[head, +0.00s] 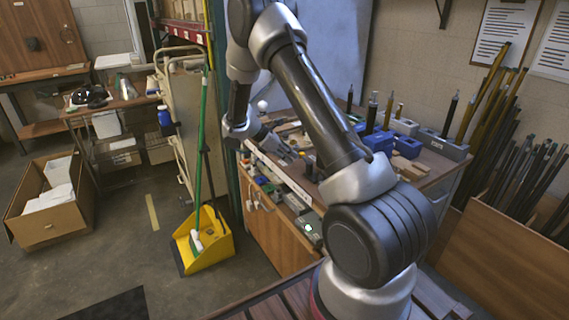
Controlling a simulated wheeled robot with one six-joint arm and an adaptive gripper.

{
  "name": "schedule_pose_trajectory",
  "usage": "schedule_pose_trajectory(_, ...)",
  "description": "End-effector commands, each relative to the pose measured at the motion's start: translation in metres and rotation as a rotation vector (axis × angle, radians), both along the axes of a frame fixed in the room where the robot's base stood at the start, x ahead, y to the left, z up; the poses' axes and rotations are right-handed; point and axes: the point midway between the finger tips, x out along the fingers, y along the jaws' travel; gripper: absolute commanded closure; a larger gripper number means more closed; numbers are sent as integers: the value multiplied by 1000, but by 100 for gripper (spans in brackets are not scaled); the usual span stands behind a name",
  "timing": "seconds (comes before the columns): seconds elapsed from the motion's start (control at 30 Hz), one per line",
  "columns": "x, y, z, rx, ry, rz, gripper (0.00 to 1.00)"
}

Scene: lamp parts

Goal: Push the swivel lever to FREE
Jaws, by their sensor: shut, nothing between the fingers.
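My gripper (293,156) is low over the left part of the wooden workbench (432,160), past my bent arm. It looks shut and holds nothing. It is small in this view, and my arm hides part of the bench beside it. I cannot make out the swivel lever or a FREE mark, and I cannot tell whether the gripper touches anything. A small white ball (262,105) shows just above and behind my wrist.
Blue blocks (407,146) and grey holders with upright dark rods stand at the back of the bench. Small parts and a grey box (309,226) line its front left edge. A yellow dustpan (203,243) and green broom stand left of it.

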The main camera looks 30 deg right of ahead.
Motion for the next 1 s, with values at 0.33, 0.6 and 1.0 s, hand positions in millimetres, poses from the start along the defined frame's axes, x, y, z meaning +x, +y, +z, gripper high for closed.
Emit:
schedule_pose_trajectory(0.33, 6, -27, 0, -1, -1, -305, 100)
schedule_pose_trajectory(0.6, 5, -40, 0, -1, 1, -414, 100)
schedule_pose_trajectory(1.0, 4, -47, 0, -1, 0, -409, 100)
